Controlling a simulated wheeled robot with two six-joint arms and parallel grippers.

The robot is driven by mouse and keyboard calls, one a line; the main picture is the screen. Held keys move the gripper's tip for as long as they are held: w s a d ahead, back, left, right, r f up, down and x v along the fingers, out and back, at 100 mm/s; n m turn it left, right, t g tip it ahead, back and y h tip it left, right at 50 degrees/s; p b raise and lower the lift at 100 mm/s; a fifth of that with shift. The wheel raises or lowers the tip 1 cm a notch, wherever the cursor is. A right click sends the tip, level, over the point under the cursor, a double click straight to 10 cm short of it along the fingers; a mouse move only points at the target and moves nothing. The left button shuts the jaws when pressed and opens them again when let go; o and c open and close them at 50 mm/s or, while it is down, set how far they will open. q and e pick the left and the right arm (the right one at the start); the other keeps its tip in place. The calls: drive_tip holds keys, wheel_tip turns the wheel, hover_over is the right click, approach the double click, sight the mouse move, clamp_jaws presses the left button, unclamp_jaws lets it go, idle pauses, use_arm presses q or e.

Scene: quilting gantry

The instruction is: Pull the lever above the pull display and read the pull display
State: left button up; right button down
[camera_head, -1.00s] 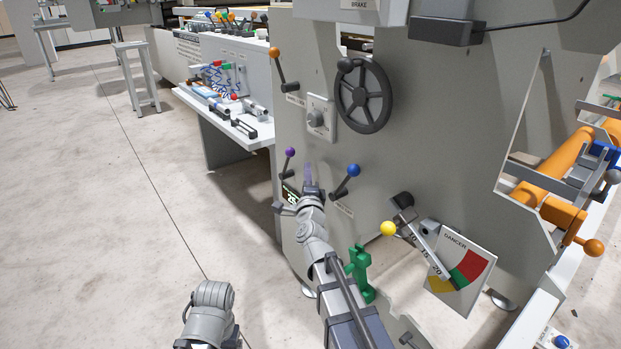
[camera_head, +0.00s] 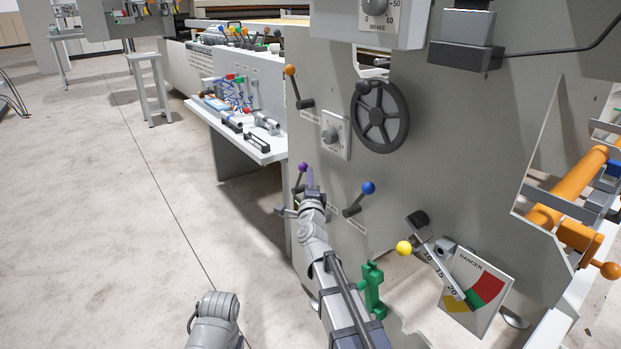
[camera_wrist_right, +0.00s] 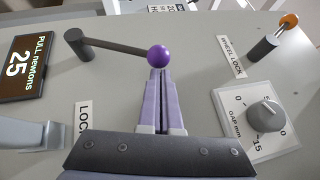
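The lever with a purple ball knob (camera_head: 303,167) sticks out of the grey machine panel. In the right wrist view its dark shaft runs left from the purple knob (camera_wrist_right: 159,55) to a pivot above and right of the pull display (camera_wrist_right: 18,67). The display reads "PULL newtons 25". My right gripper (camera_head: 310,175) is beside the knob, and my arm hides the display in the head view. In the wrist view its fingers (camera_wrist_right: 162,80) are together with only a thin gap, tips at the knob's lower edge. Contact cannot be told. My left gripper is out of view.
A blue-knobbed lever (camera_head: 368,188) is just right of my right gripper. An orange-knobbed lever (camera_head: 290,71), a gap dial (camera_head: 331,136) and a black handwheel (camera_head: 380,116) are above. A yellow-knobbed lever (camera_head: 404,248) and green part (camera_head: 373,289) are lower right. Open floor lies left.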

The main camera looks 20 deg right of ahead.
drive_tip(key=w+a+r+p, duration=0.3)
drive_tip(key=w, duration=0.6)
drive_tip(key=shift+w+a+r, duration=0.15)
drive_tip(key=shift+a+r, duration=0.05)
drive_tip(key=shift+r, duration=0.15)
idle(0.6)
